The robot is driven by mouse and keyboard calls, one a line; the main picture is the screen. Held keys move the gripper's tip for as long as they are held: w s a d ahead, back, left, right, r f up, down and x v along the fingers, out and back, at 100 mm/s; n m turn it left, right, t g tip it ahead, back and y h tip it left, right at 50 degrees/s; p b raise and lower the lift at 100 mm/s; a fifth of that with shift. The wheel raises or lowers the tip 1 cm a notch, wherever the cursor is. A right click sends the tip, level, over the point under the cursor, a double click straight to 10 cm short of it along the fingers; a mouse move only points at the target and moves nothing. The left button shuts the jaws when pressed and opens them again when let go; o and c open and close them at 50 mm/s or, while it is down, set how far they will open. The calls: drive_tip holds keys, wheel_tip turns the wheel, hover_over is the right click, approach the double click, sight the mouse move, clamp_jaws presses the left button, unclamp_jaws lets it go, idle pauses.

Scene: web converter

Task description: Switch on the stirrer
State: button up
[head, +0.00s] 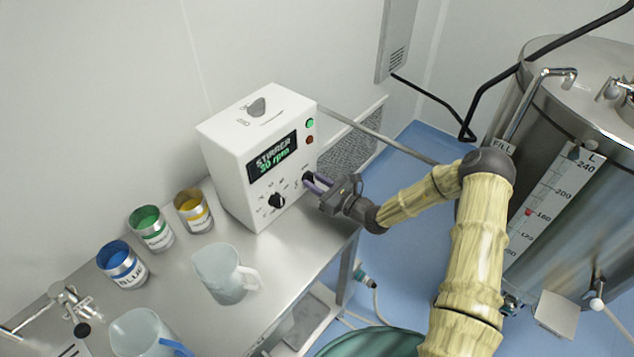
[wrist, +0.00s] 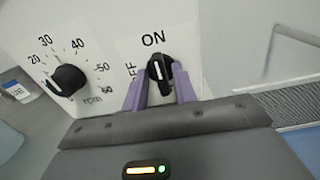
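The stirrer control box (head: 255,165) is white and stands on the steel table; its display reads "STIRRER 30 rpm" in green. Its black on/off knob (wrist: 160,72) is on the right of the front, and its white mark points up towards ON. The OFF label is partly hidden. In the head view my gripper (head: 319,185) partly covers this knob.
Blue, green and yellow cans (head: 152,229) and clear jugs (head: 225,273) stand on the steel table (head: 185,285). A large steel tank (head: 570,150) is at the right. A green lamp (head: 310,124) and a red lamp (head: 310,139) are on the box.

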drive_tip(key=shift+o, duration=0.2)
drive_tip(key=shift+d, duration=0.1)
drive_tip(key=b+v, duration=0.4)
drive_tip(key=v, duration=1.3)
drive_tip(key=shift+s, duration=0.2)
drive_tip(key=s+a+r+n+g+h, duration=0.1)
drive_tip(key=s+a+n+g+h, duration=0.1)
drive_tip(key=s+n+g, duration=0.45)
drive_tip(key=s+a+n+g+h, duration=0.2)
drive_tip(key=s+a+n+g, duration=0.1)
drive_tip(key=s+n+g, duration=0.4)
drive_tip(key=s+d+r+n+t+h, duration=0.2)
drive_tip(key=d+r+n+t+h, duration=0.3)
drive_tip(key=d+r+n+h, duration=0.4)
drive_tip(key=n+h, duration=0.1)
drive_tip(key=n, duration=0.2)
drive_tip(key=shift+s, duration=0.35)
